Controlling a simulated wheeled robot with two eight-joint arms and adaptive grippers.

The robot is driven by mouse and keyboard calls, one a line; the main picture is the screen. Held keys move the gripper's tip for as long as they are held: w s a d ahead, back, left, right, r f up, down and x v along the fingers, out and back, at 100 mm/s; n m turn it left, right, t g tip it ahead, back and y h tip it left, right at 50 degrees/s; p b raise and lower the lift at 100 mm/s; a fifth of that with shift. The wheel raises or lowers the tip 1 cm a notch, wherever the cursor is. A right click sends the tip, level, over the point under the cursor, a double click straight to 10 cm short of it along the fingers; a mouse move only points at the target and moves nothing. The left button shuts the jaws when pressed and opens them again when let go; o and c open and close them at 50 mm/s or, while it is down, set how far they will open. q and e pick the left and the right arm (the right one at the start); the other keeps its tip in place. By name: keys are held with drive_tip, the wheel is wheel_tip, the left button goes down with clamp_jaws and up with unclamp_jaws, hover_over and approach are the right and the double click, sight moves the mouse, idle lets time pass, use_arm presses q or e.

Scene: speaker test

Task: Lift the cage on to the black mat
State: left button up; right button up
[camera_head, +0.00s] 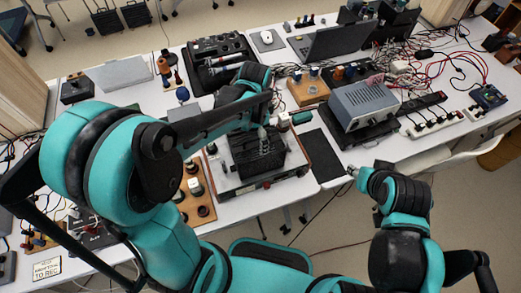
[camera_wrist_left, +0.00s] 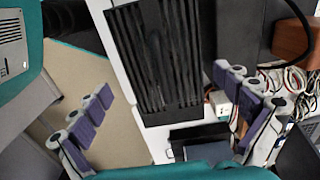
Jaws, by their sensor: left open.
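The cage (camera_head: 250,160) is a dark, barred box on top of a pale instrument case in the head view. The black mat (camera_head: 319,155) lies flat on the white table just right of that case. My left gripper (camera_head: 272,128) is open above the cage, its fingers apart. My arm hides part of the cage. In the left wrist view the open fingers (camera_wrist_left: 168,118) stand wide on either side, with a black ribbed surface between and beyond them; I cannot tell whether they touch anything. My right gripper (camera_head: 354,172) is over the table's front edge, too small to read.
A grey power supply (camera_head: 364,103) stands right of the mat on a dark base. A wooden board with knobs (camera_head: 196,200) lies left of the instrument case. A laptop (camera_head: 340,42) and tangled red cables (camera_head: 440,60) are behind. Floor opens at the table's front edge.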

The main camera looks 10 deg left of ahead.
sight(257, 144)
use_arm(q)
drive_tip(key=f+b, duration=0.2)
drive_tip(key=f, duration=0.3)
drive_tip(key=shift+w+f, duration=0.1)
drive_tip(key=shift+w, duration=0.1)
drive_tip(key=shift+f, duration=0.45)
drive_tip(key=c, duration=1)
wheel_tip(257, 144, up, 10)
drive_tip(key=p, duration=0.3)
drive_tip(key=shift+r, duration=0.1)
wheel_tip(257, 144, up, 4)
drive_tip(key=p, duration=0.3)
drive_tip(key=shift+f, duration=0.25)
